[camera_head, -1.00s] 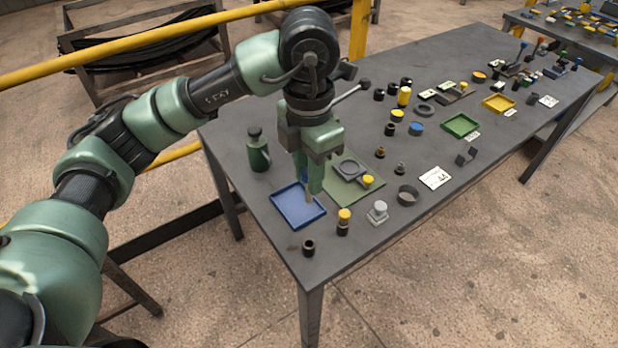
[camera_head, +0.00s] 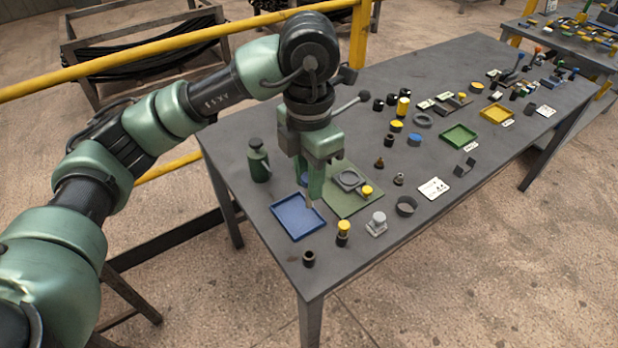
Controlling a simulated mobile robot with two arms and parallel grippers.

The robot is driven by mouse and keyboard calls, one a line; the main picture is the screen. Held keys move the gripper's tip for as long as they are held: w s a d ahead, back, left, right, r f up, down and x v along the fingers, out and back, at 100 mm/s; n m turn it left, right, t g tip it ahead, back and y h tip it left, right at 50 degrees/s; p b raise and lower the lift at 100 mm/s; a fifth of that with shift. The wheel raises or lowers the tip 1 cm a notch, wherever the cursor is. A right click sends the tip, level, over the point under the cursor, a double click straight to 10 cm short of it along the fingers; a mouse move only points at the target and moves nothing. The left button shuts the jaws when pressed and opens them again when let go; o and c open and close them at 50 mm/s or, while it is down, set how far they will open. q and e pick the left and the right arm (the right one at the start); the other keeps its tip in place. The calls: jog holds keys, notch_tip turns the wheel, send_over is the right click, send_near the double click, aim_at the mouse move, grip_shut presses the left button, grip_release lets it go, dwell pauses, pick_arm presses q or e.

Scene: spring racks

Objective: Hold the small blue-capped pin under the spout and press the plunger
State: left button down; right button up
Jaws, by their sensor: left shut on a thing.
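My left gripper (camera_head: 312,196) points down over the right side of the blue tray (camera_head: 298,235), beside the green plate. A dark green bottle (camera_head: 259,163) with a black top stands upright to the left of the gripper, behind the tray. Its top looks like the plunger; the spout is too small to make out clearly. The gripper is apart from the bottle. My right gripper is not in view.
A green plate (camera_head: 345,203) with a grey ring lies right of the tray. A yellow-topped black cylinder (camera_head: 343,234), a grey knobbed block (camera_head: 377,224) and a black cup (camera_head: 309,259) stand near the front edge. Several small parts and trays fill the table further back.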

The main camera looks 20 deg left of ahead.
pick_arm(q)
jog(key=shift+r+p, duration=0.85)
jog(key=shift+r, duration=0.65)
jog(key=shift+f, duration=0.1)
jog(key=shift+s+a+f+m, duration=0.1)
jog(key=shift+a+f+m, duration=0.1)
jog(key=shift+m, duration=0.3)
jog(key=shift+s+a+f+m, duration=0.1)
jog(key=shift+f+m, duration=0.05)
jog(key=shift+m, duration=0.35)
jog(key=s+a+f+m, duration=0.2)
jog(key=s+f+m, duration=0.2)
jog(key=m, duration=0.9)
jog(key=s+a+f+m, duration=0.3)
jog(key=f+m, duration=0.1)
jog(key=m, duration=0.9)
jog(key=shift+s+f, duration=0.15)
jog(key=shift+s, duration=0.25)
jog(key=shift+w, duration=0.1)
